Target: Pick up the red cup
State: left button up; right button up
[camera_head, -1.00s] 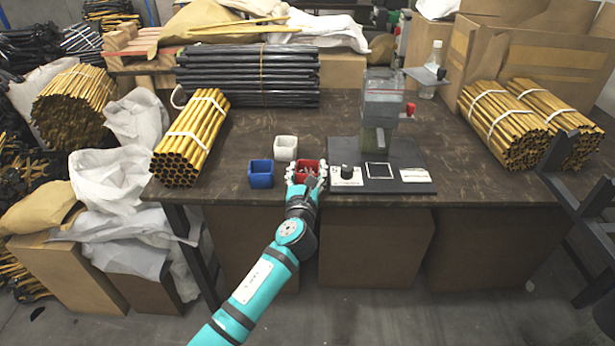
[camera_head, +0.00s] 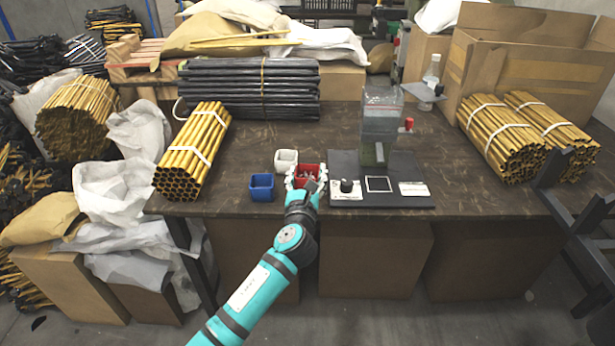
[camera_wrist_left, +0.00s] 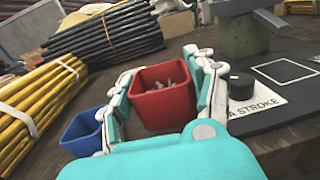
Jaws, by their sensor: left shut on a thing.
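The red cup (camera_head: 308,172) is a small square box with small grey pieces inside. My left gripper (camera_head: 306,178) is shut on it, with one finger along each side. In the left wrist view the red cup (camera_wrist_left: 163,96) sits between the two teal and white fingers of the left gripper (camera_wrist_left: 163,92). The cup is upright or nearly so. I cannot tell for sure whether its base is clear of the table. My right gripper is not in view.
A blue cup (camera_head: 262,187) stands just left of the gripper, and a white cup (camera_head: 286,160) behind it. The press (camera_head: 381,125) on its dark base plate (camera_head: 425,200) is close on the right. Yellow tube bundles (camera_head: 192,150) lie left on the table (camera_head: 240,142).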

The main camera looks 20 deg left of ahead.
pick_arm(q)
jog(key=d+r+p+v, duration=0.1)
jog(key=v, duration=1.4)
jog(key=shift+p, duration=0.4)
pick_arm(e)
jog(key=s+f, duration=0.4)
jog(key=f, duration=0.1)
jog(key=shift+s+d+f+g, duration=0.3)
pick_arm(q)
jog(key=shift+w, duration=0.1)
